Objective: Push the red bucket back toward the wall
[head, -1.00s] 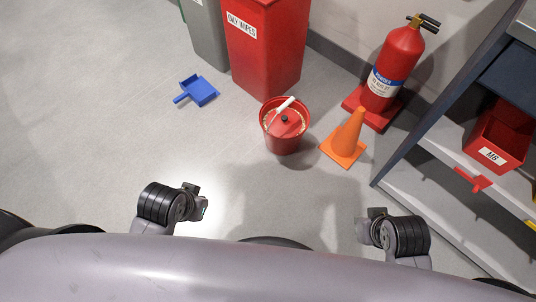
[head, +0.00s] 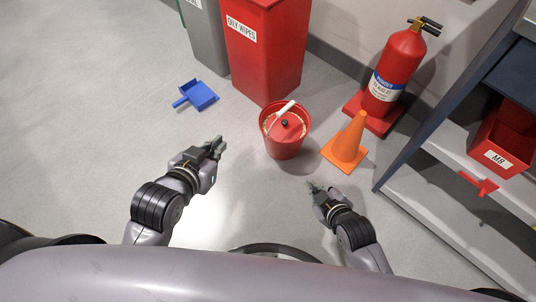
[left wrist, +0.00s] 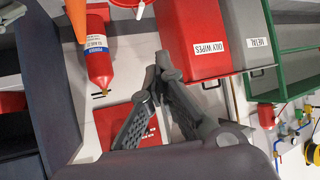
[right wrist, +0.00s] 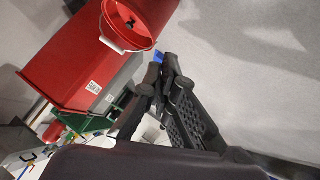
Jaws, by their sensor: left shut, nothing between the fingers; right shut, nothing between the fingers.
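The red bucket (head: 284,143) stands upright on the grey floor, with a pale handle across its top and a dark knob. It also shows in the right wrist view (right wrist: 117,36), and only a part of it at the top of the left wrist view. My left gripper (head: 217,143) is shut and empty, to the left of the bucket and apart from it. My right gripper (head: 311,187) is shut and empty, nearer to me than the bucket and slightly right, also apart from it. The wall (head: 340,57) runs behind the bins.
A red OILY WIPES bin (head: 268,60) stands right behind the bucket, beside a grey bin (head: 206,35). An orange cone (head: 347,145) and a fire extinguisher (head: 398,65) are on the right, near a shelf (head: 440,150). A blue dustpan (head: 199,94) lies left. Floor on the left is clear.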

